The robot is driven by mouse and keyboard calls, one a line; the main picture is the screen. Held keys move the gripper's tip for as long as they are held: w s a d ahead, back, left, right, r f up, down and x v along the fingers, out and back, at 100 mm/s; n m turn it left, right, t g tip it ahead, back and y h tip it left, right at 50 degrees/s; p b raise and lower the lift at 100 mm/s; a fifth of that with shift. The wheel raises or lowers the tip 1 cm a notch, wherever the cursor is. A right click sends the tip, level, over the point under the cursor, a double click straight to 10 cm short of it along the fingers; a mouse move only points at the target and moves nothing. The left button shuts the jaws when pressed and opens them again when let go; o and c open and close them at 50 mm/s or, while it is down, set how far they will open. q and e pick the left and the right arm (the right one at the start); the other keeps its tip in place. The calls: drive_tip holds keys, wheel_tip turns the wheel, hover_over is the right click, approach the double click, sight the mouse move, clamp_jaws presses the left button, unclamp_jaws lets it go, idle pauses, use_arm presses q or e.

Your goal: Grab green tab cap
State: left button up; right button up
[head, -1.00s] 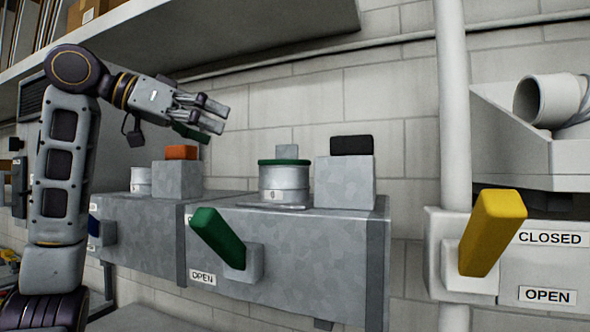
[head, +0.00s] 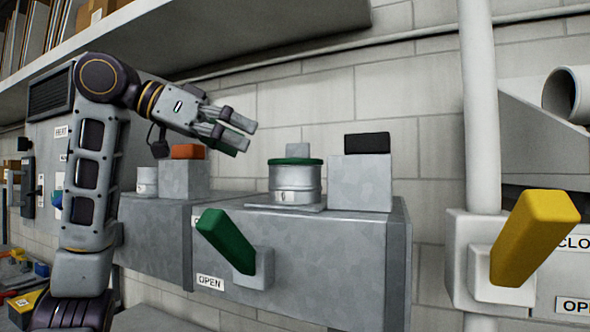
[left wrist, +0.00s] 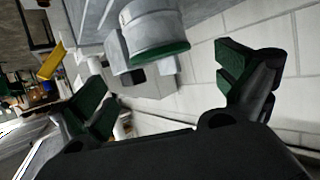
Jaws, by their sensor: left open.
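A round grey metal cap with a green rim (head: 296,162) stands on the duct box, left of a block with a black top. In the left wrist view the cap (left wrist: 160,52) hangs upside down near the top centre. My left gripper (head: 238,131) is above and left of the cap, apart from it, with its fingers open and empty. Its two green-padded fingers (left wrist: 165,88) show wide apart in the left wrist view. My right gripper is not seen.
A block with a black top (head: 367,143) stands right of the cap; one with an orange top (head: 188,152) is below my left arm. A green lever (head: 226,240) and a yellow lever (head: 533,235) stick out in front. A shelf (head: 250,50) runs overhead.

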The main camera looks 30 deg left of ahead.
sight(296, 153)
use_arm(q)
drive_tip(key=x, duration=0.5)
drive_tip(key=shift+w+d, duration=0.1)
drive_tip(key=shift+d, duration=0.1)
drive_tip(key=shift+w+d+f, duration=0.2)
drive_tip(key=shift+w+d, duration=0.05)
drive_tip(key=shift+w, duration=0.05)
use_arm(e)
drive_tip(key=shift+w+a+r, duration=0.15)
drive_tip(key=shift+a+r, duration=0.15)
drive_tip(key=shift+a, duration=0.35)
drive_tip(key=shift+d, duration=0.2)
use_arm(q)
drive_tip(key=shift+w+d+f+p, duration=0.15)
drive_tip(key=shift+w+d+p, duration=0.1)
drive_tip(key=shift+p, duration=0.15)
drive_tip(key=shift+p+x, duration=0.5)
drive_tip(key=shift+x, duration=1.75)
drive_tip(key=shift+a, duration=0.1)
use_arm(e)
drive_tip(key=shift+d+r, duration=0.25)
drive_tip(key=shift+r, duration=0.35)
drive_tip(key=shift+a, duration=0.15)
use_arm(q)
drive_tip(key=c, duration=0.6)
drive_tip(key=shift+c, duration=0.6)
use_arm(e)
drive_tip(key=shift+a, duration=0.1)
